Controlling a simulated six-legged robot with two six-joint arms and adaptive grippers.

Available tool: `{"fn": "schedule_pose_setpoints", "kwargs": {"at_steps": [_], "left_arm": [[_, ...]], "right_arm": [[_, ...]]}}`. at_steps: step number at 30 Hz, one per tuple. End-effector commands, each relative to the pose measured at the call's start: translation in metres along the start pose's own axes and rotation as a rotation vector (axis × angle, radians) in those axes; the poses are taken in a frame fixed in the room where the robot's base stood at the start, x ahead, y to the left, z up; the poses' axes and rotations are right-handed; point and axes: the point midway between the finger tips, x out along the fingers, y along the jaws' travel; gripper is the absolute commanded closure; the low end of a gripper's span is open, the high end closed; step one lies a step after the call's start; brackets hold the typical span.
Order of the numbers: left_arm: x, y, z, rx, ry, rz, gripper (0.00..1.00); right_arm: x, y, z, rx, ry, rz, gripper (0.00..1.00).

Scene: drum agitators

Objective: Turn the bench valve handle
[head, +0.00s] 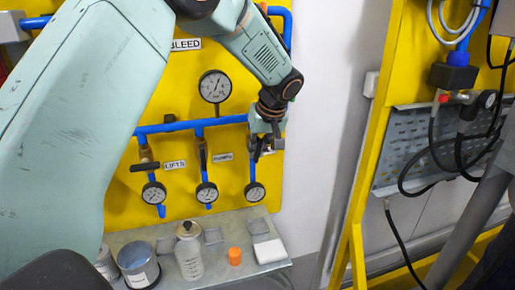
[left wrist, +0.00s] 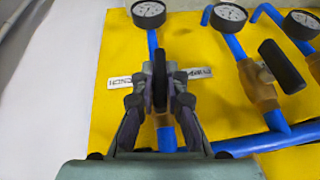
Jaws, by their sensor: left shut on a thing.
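The bench valve handle (left wrist: 160,85) is dark and stands upright in the left wrist view, on a brass valve in a blue pipe. My left gripper (left wrist: 160,82) is shut on it, with one finger on each side. In the head view my left gripper (head: 262,140) is at the rightmost of three valves on the yellow panel (head: 120,110). It hides most of that handle there. My right gripper is not in view.
The lifts valve (head: 145,166) and the pumps valve (head: 202,152) sit to the left, above small gauges. A large gauge (head: 215,86) is above. The grey bench (head: 215,270) below holds a bottle (head: 188,252), a can (head: 138,265) and an orange cap (head: 235,256).

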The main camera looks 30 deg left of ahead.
Motion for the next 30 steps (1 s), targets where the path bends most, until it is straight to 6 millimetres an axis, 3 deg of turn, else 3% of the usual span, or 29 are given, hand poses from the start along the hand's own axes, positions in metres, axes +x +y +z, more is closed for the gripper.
{"fn": "schedule_pose_setpoints", "kwargs": {"at_steps": [14,24,25,30], "left_arm": [[0.003,0.000,0.000,-0.047,0.001,0.114,1.00],[0.001,0.000,0.000,-0.052,0.000,0.126,1.00],[0.001,0.000,0.000,-0.052,0.000,0.126,0.86],[0.001,0.000,0.000,-0.052,0.000,0.126,0.72]], "right_arm": [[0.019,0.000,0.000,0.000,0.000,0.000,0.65],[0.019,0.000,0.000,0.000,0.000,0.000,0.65],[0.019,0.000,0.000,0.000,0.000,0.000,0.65],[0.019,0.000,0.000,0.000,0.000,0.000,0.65]]}}
